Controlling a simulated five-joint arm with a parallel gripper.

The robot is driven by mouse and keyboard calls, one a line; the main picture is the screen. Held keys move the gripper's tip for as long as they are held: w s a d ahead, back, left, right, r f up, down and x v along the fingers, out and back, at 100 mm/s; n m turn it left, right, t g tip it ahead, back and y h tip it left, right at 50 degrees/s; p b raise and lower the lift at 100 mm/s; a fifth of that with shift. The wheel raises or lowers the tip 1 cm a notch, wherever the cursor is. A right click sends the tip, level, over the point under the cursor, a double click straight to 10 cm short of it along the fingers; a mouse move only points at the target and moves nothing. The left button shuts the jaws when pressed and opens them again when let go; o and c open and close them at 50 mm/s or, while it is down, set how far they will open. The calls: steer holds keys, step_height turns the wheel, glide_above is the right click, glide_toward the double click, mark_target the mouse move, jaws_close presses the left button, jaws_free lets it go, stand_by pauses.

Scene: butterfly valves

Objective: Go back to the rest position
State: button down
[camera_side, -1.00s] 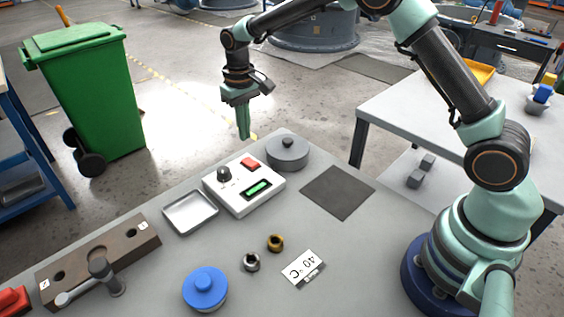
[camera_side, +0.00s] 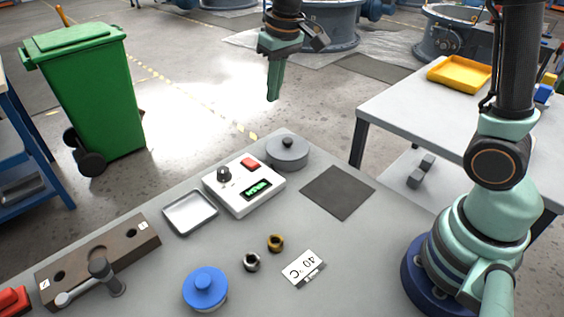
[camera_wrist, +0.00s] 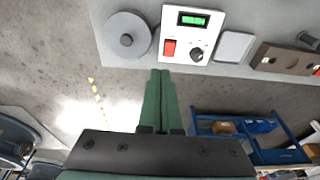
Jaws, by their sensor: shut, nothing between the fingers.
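My gripper (camera_side: 273,97) hangs in the air above and beyond the far edge of the grey workbench (camera_side: 150,290) in the side view. Its green fingers point down, closed together and empty. In the wrist view the shut fingers (camera_wrist: 160,75) end just below the white control box (camera_wrist: 190,38) in the picture. That box (camera_side: 243,184) has a red button, a black knob and a lit green display. The grey lidded pot (camera_side: 288,152) stands beside it, and the pot also shows in the wrist view (camera_wrist: 127,38).
A brown block (camera_side: 98,258) with a handle sits left. A white table (camera_side: 400,110) stands right. Air around my gripper is free.

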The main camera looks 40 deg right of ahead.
steer(key=s+d+r+t, duration=0.1)
steer(key=s, duration=0.6)
steer(key=s+d+r+t, duration=0.1)
steer(key=s+d+t, duration=0.1)
steer(key=s, duration=0.6)
steer(key=shift+s+d+r, duration=0.2)
steer(key=shift+r, duration=0.15)
